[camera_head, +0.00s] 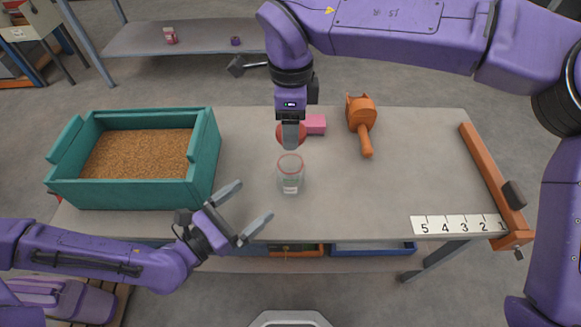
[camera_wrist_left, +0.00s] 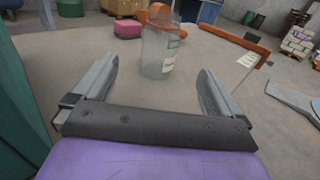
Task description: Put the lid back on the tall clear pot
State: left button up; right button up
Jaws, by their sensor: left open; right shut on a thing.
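The tall clear pot (camera_head: 290,178) stands upright and uncovered on the table, with a label on its side. It also shows in the left wrist view (camera_wrist_left: 158,50), beyond my left fingers. My right gripper (camera_head: 291,128) comes down from above and is shut on the red lid (camera_head: 283,136). The lid is above or behind the pot's mouth, apart from it in the head view; its exact height is hard to tell. My left gripper (camera_head: 244,208) is open and empty, at the table's front edge, left of the pot and pointing towards it.
A teal bin (camera_head: 130,194) of grain stands at the left. A pink block (camera_head: 316,124) and an orange scoop-like tool (camera_head: 361,118) lie behind the pot. A number strip (camera_head: 455,225) and a brown rail (camera_head: 490,175) are at the right. The table right of the pot is clear.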

pick_arm(q)
jog(key=shift+s+r, duration=0.15)
jog(key=shift+s, duration=0.1)
pick_arm(e)
jog(key=shift+s+r, duration=0.1)
jog(key=shift+s, duration=0.2)
pick_arm(q)
jog(key=x, duration=1.2)
pick_arm(e)
jog(key=shift+w, duration=0.15)
pick_arm(q)
jog(key=c, duration=1.6)
pick_arm(e)
send_over(291, 152)
jog(key=s, duration=0.2)
jog(key=shift+s+f, duration=0.15)
jog(key=shift+f, duration=2.4)
jog(key=shift+f, duration=0.9)
jog(key=shift+f, duration=0.55)
